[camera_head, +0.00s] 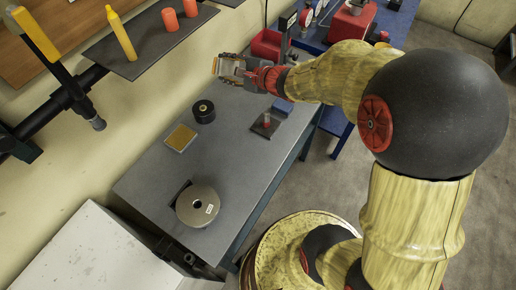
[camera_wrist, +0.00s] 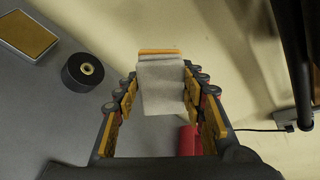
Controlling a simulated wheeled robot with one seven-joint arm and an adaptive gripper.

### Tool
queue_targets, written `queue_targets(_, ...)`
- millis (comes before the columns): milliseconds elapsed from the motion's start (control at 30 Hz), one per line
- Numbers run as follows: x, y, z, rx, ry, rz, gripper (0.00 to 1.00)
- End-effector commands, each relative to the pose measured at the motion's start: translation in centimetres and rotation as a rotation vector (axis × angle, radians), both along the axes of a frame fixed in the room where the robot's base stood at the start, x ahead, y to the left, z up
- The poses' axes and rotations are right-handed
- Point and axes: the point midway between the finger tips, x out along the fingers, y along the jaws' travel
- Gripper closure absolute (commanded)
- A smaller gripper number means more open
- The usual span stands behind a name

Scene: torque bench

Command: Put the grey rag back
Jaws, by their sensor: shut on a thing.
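The grey rag (camera_wrist: 162,90) is a folded pale cloth, held between the fingers of my gripper (camera_wrist: 160,98) in the wrist view, with an orange strip along its far edge. In the head view my gripper (camera_head: 229,68) is at the far end of the grey bench (camera_head: 150,183), near the wall. It is shut on the rag there and appears to be above the bench top. The rag is small and partly covered by the fingers in the head view. I cannot tell how high it hangs.
On the bench are a black roll (camera_head: 204,111), a yellow-topped pad (camera_head: 180,138), a steel disc (camera_head: 198,207) and a dark plate with a red piece (camera_head: 266,125). A red bin (camera_head: 266,46) stands beyond. A wall shelf (camera_head: 144,48) holds a yellow bottle (camera_head: 121,33).

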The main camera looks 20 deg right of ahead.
Motion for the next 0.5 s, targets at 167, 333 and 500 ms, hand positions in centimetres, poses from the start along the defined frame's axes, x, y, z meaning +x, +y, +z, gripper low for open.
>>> queue_targets(167, -1.0, 2.4, 2.3, -0.032, 0.059, 0.117, 0.83)
queue_targets(333, -2.8, 5.1, 3.6, -0.071, 0.119, 0.254, 0.83)
queue_targets(500, -5.6, 8.1, 4.4, -0.129, 0.183, 0.424, 0.83)
